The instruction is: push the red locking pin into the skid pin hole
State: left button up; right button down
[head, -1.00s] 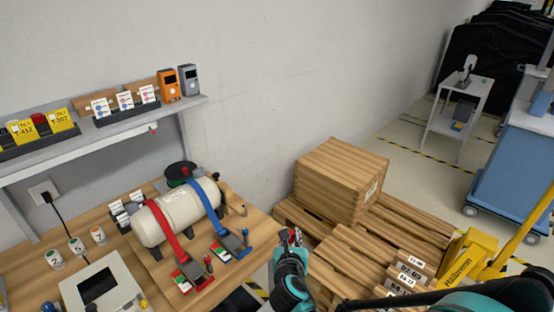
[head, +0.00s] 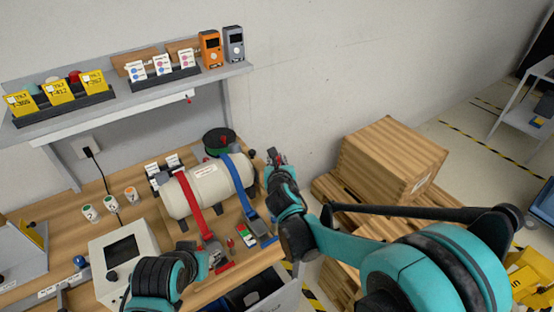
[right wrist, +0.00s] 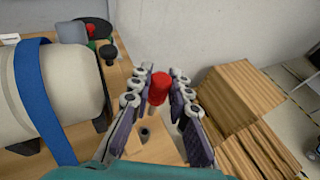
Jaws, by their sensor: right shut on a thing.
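The red locking pin (right wrist: 159,88) is held upright between the fingers of my right gripper (right wrist: 160,92) in the right wrist view. The skid pin hole (right wrist: 144,132) shows as a dark ring in the wooden skid (right wrist: 160,148), below and slightly left of the pin. The pin is apart from the hole. In the head view my right gripper (head: 275,158) is at the right end of the white tank (head: 205,187). My left gripper (head: 213,256) is beside the red strap's ratchet; whether its fingers are closed is unclear.
A red strap (head: 192,206) and a blue strap (head: 241,183) cross the tank. A green reel (head: 219,140) stands behind it. A grey box with a screen (head: 125,255) is at front left. A wooden crate (head: 390,160) on pallets stands to the right.

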pick_arm(q)
jog(key=shift+f, duration=0.1)
pick_arm(e)
jog(key=shift+s, duration=0.15)
